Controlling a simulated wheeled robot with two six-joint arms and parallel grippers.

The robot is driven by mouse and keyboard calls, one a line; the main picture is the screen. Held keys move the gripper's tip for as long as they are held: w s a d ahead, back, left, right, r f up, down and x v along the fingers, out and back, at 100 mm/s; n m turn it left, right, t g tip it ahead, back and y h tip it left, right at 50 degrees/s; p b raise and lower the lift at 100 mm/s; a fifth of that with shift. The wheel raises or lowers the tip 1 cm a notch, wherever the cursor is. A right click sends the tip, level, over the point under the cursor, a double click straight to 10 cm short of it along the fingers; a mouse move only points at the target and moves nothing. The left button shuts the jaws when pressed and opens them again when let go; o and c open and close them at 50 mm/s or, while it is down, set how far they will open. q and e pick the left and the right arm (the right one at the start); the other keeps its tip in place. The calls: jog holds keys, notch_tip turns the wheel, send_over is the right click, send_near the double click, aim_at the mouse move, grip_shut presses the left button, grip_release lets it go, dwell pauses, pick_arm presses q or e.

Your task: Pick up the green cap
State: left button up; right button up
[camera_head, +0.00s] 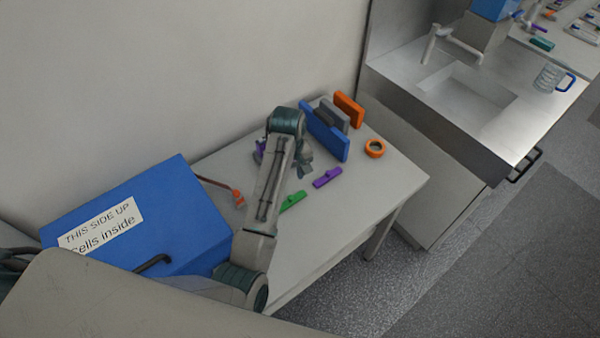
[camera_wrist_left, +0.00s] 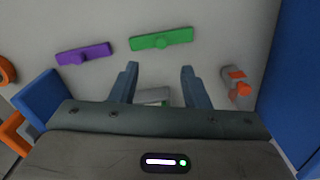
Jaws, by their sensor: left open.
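The green cap (camera_head: 292,201) is a long flat bar with a small raised knob. It lies on the table, and in the head view my left arm covers one end of it. In the left wrist view the whole green cap (camera_wrist_left: 161,39) shows, just beyond the fingertips. My left gripper (camera_head: 305,164) is above the table, partly hidden by its own wrist in the head view. In the left wrist view the left gripper (camera_wrist_left: 159,70) is open, with nothing held between its fingertips. My right gripper does not show.
A similar purple cap (camera_head: 327,178) lies beside the green one. Upright blue (camera_head: 325,131), grey and orange (camera_head: 349,109) blocks and an orange ring (camera_head: 375,148) stand at the back right. A large blue box (camera_head: 180,215) and an orange-tipped item (camera_head: 238,196) lie left.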

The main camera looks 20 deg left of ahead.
aim_at(291, 197)
pick_arm(q)
jog(key=f, duration=0.2)
jog(key=f+p, duration=0.1)
jog(key=shift+s+f, duration=0.35)
jog(key=shift+s, duration=0.05)
jog(key=shift+w+f+p, duration=0.1)
jog(key=shift+f+p, duration=0.2)
jog(key=shift+f, duration=0.1)
notch_tip(291, 197, down, 4)
jog(key=shift+r+p, duration=0.1)
jog(key=shift+p, duration=1.1)
jog(key=shift+f, duration=0.8)
jog(key=shift+c, duration=0.4)
jog(key=c, duration=0.7)
grip_shut()
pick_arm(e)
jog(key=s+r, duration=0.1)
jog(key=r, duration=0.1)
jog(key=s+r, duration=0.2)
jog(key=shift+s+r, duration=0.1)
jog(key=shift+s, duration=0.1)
